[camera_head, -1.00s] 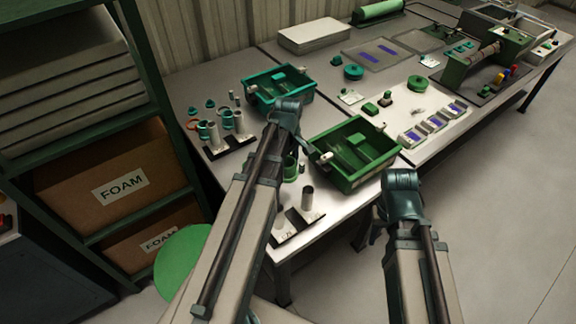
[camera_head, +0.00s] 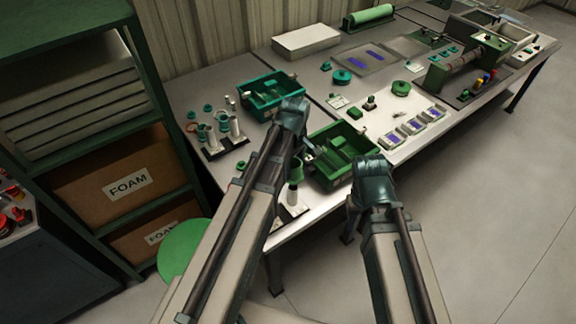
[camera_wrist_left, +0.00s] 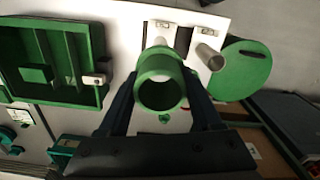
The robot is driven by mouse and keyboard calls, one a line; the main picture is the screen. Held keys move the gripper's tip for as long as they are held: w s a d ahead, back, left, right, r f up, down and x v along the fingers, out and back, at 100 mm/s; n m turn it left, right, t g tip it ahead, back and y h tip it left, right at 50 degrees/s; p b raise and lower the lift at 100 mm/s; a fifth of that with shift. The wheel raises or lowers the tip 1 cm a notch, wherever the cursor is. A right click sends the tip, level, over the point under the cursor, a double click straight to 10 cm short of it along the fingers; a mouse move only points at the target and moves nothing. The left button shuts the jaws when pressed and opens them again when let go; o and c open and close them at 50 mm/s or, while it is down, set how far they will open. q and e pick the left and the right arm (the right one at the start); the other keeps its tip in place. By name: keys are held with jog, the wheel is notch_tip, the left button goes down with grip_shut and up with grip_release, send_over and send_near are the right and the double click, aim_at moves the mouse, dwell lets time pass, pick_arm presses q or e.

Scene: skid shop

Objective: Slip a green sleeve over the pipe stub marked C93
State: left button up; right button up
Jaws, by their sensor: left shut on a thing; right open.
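My left gripper (camera_head: 296,158) is shut on a green sleeve (camera_head: 296,172), above the front stub holder. In the left wrist view the green sleeve (camera_wrist_left: 161,82) sits between the fingers, its open end facing the camera. A pale pipe stub (camera_wrist_left: 160,33) shows just beyond the sleeve, roughly in line with it; I cannot tell whether the sleeve is around its tip. A second bare stub (camera_wrist_left: 210,50) stands beside it. Small labels lie by both stubs, too small to read. My right gripper (camera_head: 350,218) is open and empty, off the table's front edge.
A green bin (camera_head: 333,176) stands right of the held sleeve and a teal bin (camera_head: 262,108) behind. A second holder with stubs and teal sleeves (camera_head: 212,140) is at the table's left. A green round stool (camera_head: 184,250) stands near the front left.

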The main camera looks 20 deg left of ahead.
jog(key=shift+f, duration=0.2)
notch_tip(320, 180, down, 5)
jog(key=b, duration=0.5)
jog(key=shift+f+b, duration=0.1)
jog(key=shift+b, duration=0.2)
dwell(0.9)
jog(key=shift+f+b, duration=0.3)
jog(key=shift+f, duration=0.05)
jog(key=shift+f+b, duration=0.75)
dwell(0.6)
jog(key=shift+f+b, duration=0.3)
jog(key=shift+f, duration=0.2)
dwell(0.3)
jog(key=shift+f+b, duration=0.3)
jog(key=shift+b, duration=0.2)
jog(key=shift+f, duration=0.15)
